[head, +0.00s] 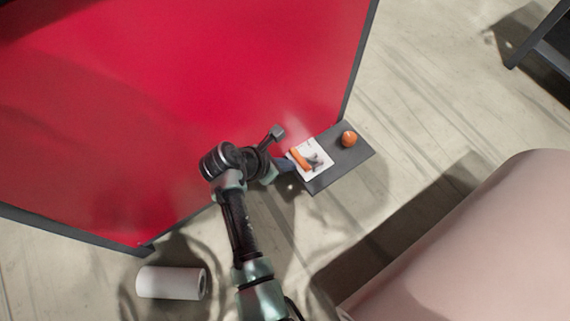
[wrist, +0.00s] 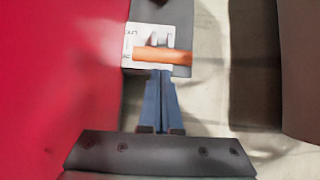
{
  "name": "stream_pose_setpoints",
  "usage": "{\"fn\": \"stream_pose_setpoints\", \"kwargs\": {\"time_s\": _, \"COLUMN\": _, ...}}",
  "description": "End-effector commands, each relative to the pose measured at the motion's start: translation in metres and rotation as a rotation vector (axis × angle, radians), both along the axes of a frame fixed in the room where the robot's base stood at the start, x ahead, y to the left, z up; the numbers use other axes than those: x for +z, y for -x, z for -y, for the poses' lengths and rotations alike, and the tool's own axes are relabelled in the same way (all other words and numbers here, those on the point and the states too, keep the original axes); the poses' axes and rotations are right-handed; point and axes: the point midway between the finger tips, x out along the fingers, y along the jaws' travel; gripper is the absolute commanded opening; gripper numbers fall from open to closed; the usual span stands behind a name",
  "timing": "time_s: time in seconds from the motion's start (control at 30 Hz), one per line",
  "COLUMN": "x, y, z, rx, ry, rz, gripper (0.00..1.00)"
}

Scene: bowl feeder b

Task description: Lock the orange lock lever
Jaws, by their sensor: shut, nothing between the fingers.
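The orange lock lever (head: 299,159) is a short bar on a white plate (head: 322,172), which is mounted on a small dark grey shelf (head: 336,175) beside the red panel. In the wrist view the lever (wrist: 165,55) lies crosswise over the lower part of the white plate (wrist: 136,33); faint letters show at the plate's left. A grey fitting (wrist: 158,40) stands just above it. My gripper (wrist: 163,73) has its blue fingers shut together and empty, with the tips at the lever's near edge. Whether they touch it I cannot tell. In the head view my wrist partly hides the fingers.
A round orange knob (head: 348,138) stands on the shelf, right of the plate. The large red panel (head: 190,80) rises close on the left. A white cylinder (head: 170,283) lies on the floor, and a big pinkish rounded body (head: 490,240) fills the lower right.

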Motion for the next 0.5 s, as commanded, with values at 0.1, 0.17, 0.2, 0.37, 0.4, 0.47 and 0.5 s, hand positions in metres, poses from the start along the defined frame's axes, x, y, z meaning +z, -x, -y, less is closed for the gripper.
{"fn": "stream_pose_setpoints", "kwargs": {"time_s": 0.1, "x": 0.0008, "y": -0.0002, "z": 0.0001, "rx": 0.000, "ry": -0.002, "rz": -0.001, "gripper": 0.00}}
{"fn": "stream_pose_setpoints", "kwargs": {"time_s": 0.17, "x": 0.0023, "y": -0.0005, "z": 0.0006, "rx": -0.001, "ry": -0.006, "rz": -0.004, "gripper": 0.00}}
{"fn": "stream_pose_setpoints", "kwargs": {"time_s": 0.2, "x": 0.0036, "y": -0.0011, "z": 0.0011, "rx": -0.001, "ry": -0.011, "rz": -0.007, "gripper": 0.00}}
{"fn": "stream_pose_setpoints", "kwargs": {"time_s": 0.37, "x": 0.0071, "y": -0.0027, "z": 0.0039, "rx": -0.001, "ry": -0.038, "rz": -0.028, "gripper": 0.00}}
{"fn": "stream_pose_setpoints", "kwargs": {"time_s": 0.4, "x": 0.0065, "y": -0.0028, "z": 0.0041, "rx": -0.001, "ry": -0.042, "rz": -0.029, "gripper": 0.00}}
{"fn": "stream_pose_setpoints", "kwargs": {"time_s": 0.47, "x": 0.0071, "y": -0.0032, "z": 0.0048, "rx": -0.001, "ry": -0.046, "rz": -0.034, "gripper": 0.00}}
{"fn": "stream_pose_setpoints", "kwargs": {"time_s": 0.5, "x": 0.0077, "y": -0.0035, "z": 0.0053, "rx": -0.001, "ry": -0.050, "rz": -0.037, "gripper": 0.00}}
